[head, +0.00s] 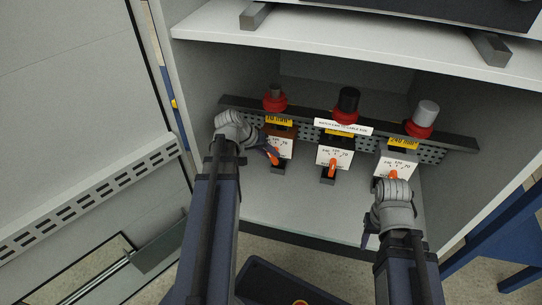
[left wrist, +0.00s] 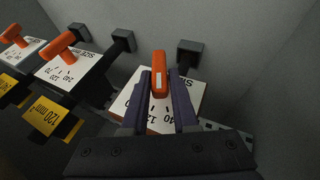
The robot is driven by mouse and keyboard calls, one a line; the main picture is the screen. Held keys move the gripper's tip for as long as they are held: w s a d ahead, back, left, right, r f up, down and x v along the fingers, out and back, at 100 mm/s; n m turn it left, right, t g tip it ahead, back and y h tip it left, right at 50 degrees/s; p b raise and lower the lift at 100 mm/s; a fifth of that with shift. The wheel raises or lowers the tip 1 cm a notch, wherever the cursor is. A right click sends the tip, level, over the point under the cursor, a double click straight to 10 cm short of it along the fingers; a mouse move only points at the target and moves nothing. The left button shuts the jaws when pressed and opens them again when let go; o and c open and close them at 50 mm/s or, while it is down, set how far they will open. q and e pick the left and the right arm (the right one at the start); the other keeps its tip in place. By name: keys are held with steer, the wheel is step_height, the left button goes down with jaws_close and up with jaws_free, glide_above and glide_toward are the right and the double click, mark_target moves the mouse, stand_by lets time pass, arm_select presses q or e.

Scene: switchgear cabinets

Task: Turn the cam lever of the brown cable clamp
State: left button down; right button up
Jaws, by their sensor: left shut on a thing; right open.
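The brown cable clamp (head: 281,134) is the leftmost of three on the rail, with a white dial face and a brown cable stub (head: 275,90) above it. Its orange cam lever (head: 274,158) also shows in the left wrist view (left wrist: 160,75), standing out over the dial between two dark fingers. My left gripper (head: 270,153) is shut on this lever, and its fingers (left wrist: 160,85) lie on either side of it. My right gripper (head: 369,238) is open and empty, below and in front of the right clamp; its fingertips are partly hidden by its wrist.
The middle clamp (head: 334,156) with a black cable and the right clamp (head: 397,163) with a grey cable share the perforated rail (head: 456,141). A cabinet shelf (head: 340,48) overhangs them. The cabinet floor (head: 300,211) in front is clear.

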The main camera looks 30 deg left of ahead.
arm_select(q)
steer(key=shift+a+f+h+b, duration=0.2)
steer(key=shift+h+b, duration=0.45)
steer(key=shift+h, duration=0.15)
steer(key=c, duration=0.8)
jaws_free()
steer(key=shift+r+t, duration=0.1)
steer(key=shift+t, duration=0.2)
steer(key=shift+o, duration=0.2)
